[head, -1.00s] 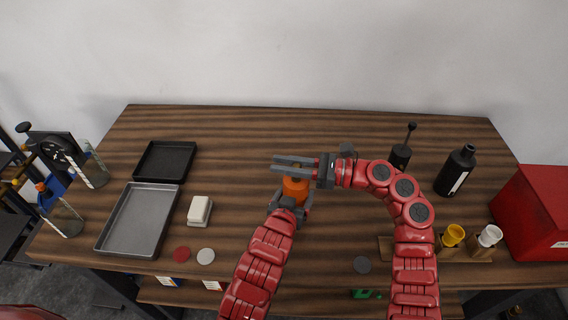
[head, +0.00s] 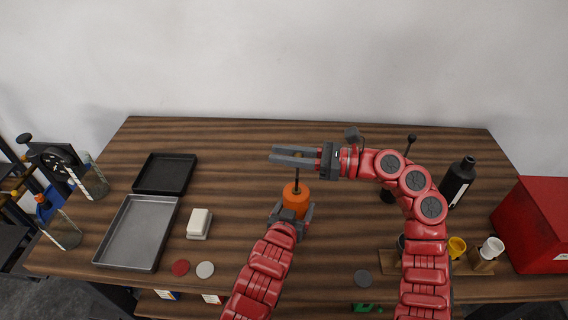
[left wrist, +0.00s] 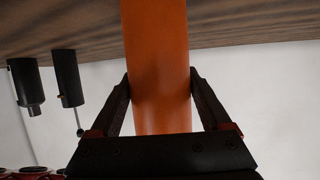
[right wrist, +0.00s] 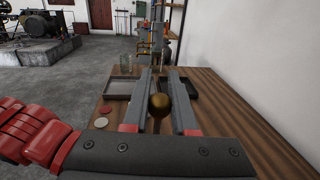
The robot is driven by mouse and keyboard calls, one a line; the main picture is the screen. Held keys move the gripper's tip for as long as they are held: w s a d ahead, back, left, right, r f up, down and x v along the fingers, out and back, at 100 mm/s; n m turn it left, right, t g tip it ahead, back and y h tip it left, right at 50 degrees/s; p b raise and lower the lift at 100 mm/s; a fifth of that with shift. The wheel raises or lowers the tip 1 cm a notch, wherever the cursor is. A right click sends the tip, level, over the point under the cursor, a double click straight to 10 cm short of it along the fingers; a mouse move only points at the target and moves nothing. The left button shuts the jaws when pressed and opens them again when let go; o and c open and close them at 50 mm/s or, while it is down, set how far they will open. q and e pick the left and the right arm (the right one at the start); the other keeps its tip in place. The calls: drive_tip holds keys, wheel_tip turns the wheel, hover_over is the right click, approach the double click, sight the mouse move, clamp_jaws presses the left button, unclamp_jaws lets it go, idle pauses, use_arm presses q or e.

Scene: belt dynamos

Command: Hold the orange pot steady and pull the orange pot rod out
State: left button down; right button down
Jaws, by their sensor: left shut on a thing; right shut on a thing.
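The orange pot (head: 296,201) stands at the table's middle; in the left wrist view it is an orange cylinder (left wrist: 157,65). My left gripper (head: 291,213) is shut around its sides. The dark orange pot rod (head: 297,176) stands up from the pot's top, roughly upright. My right gripper (head: 294,157) is above the pot, its long grey fingers shut on the rod near its top. The rod's brownish round knob (right wrist: 159,104) sits between those fingers in the right wrist view. Whether the rod's lower end is still inside the pot is hidden.
A black tray (head: 138,180), a grey tray (head: 118,262) and a white block (head: 199,222) are at the left. A black bottle (head: 457,182), a wooden rack (head: 478,267) and a red box (head: 535,225) are at the right. The table's back middle is clear.

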use_arm(q)
drive_tip(key=shift+f, duration=0.2)
use_arm(e)
drive_tip(key=shift+r, duration=0.15)
use_arm(q)
drive_tip(key=shift+s, duration=0.1)
use_arm(e)
drive_tip(key=c, duration=0.7)
unclamp_jaws()
drive_tip(key=s+d, duration=0.1)
drive_tip(key=d, duration=1.1)
drive_tip(key=shift+s, duration=0.35)
use_arm(q)
unclamp_jaws()
drive_tip(key=shift+r, duration=0.1)
